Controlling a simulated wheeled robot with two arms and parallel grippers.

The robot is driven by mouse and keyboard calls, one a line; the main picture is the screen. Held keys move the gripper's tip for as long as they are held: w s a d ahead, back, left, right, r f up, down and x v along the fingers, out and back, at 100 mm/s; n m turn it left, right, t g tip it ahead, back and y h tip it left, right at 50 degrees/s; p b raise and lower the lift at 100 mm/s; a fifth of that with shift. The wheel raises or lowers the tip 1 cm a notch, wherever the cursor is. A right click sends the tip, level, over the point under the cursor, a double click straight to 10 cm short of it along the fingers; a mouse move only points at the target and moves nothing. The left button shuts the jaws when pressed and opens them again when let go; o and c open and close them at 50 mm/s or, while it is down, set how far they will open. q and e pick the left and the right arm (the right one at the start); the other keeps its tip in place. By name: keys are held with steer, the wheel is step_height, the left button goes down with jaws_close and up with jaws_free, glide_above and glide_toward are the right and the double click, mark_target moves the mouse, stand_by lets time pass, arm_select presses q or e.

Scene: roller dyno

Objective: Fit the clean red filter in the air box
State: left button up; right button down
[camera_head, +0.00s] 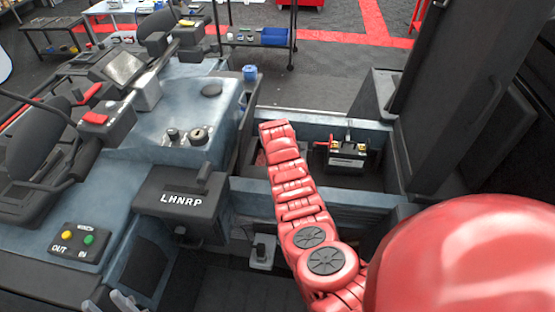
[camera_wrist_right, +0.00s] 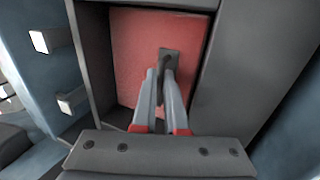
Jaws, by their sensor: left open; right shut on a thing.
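The red filter (camera_wrist_right: 133,55) is a flat red panel with a dark grey tab (camera_wrist_right: 170,53). In the right wrist view it lies within the dark walls of the air box (camera_wrist_right: 92,60); whether it is fully seated I cannot tell. My right gripper (camera_wrist_right: 166,75) is shut on the tab. In the head view my red right arm reaches into the open bay and hides that gripper; a sliver of red (camera_head: 261,158) shows beside the arm. My left gripper (camera_head: 126,303) is open at the lower left edge, apart from the filter.
A black battery (camera_head: 347,158) with a red terminal cover sits in the bay right of my arm. A tall dark panel (camera_head: 455,100) stands at the right. The LHNRP console (camera_head: 180,208) and the winch button box (camera_head: 78,245) are at the left.

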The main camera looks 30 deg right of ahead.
stand_by(0.4)
steer(key=c, duration=0.9)
jaws_free()
steer(key=shift+r, duration=0.1)
steer(key=shift+s+a+r+b, duration=0.1)
steer(key=shift+r+b, duration=0.2)
steer(key=shift+r, duration=0.2)
steer(key=p+v, duration=0.3)
steer(key=v, duration=1.3)
steer(key=shift+s+r, duration=0.1)
steer(key=shift+r, duration=0.15)
